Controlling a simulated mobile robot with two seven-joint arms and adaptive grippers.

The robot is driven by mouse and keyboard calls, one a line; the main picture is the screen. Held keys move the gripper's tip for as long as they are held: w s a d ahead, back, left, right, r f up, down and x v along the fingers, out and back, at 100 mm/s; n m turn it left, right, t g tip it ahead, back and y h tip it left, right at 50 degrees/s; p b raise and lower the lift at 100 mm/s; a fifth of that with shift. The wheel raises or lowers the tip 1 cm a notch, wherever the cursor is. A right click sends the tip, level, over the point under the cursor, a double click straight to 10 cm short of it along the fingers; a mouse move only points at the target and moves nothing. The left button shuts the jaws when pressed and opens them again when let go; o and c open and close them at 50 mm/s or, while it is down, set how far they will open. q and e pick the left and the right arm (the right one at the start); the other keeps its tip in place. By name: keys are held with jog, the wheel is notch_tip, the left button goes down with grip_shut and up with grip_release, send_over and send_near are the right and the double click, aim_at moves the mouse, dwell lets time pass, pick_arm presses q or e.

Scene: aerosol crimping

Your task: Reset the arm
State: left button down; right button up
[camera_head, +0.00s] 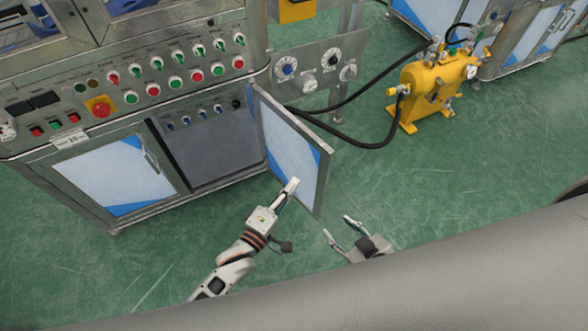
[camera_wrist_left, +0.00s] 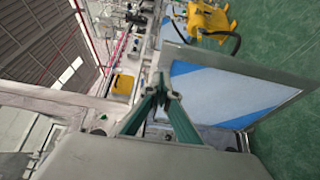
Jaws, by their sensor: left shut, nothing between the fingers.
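My left gripper (camera_head: 288,190) is shut and empty, in front of the open cabinet door (camera_head: 291,155) in the head view. It overlaps the door's lower part there; I cannot tell whether they touch. In the left wrist view the shut fingertips (camera_wrist_left: 162,82) meet at a point, and the open door (camera_wrist_left: 232,92) is just to their right. My right gripper (camera_head: 340,230) is open and empty above the green floor, to the right of the door. Much of my right arm is hidden.
The control cabinet (camera_head: 170,60) carries rows of buttons and switches. Its left door (camera_head: 115,178) is closed, beside an opened compartment (camera_head: 210,145). A yellow tank (camera_head: 432,85) with black hoses stands at the back right. Green floor (camera_head: 480,165) is clear at the right.

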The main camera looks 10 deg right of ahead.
pick_arm(q)
jog(key=shift+s+a, duration=0.2)
jog(key=shift+s, duration=0.35)
jog(key=shift+s+a, duration=0.15)
jog(key=shift+s, duration=0.35)
jog(key=s+a+f+m+y, duration=0.1)
jog(key=s+a+m+y, duration=0.2)
jog(key=a, duration=0.6)
jog(key=s+a+f+m+g+y, duration=0.1)
jog(key=s+a+m+y, duration=0.3)
jog(key=a, duration=0.6)
jog(key=s+a+f+m+g+y, duration=0.1)
jog(key=s+a+f+m+y, duration=0.1)
jog(key=a+m, duration=0.4)
jog(key=s+a+y, duration=0.1)
jog(key=s+a, duration=0.1)
jog(key=a, duration=0.2)
jog(key=shift+a+f, duration=0.25)
jog(key=shift+f, duration=0.15)
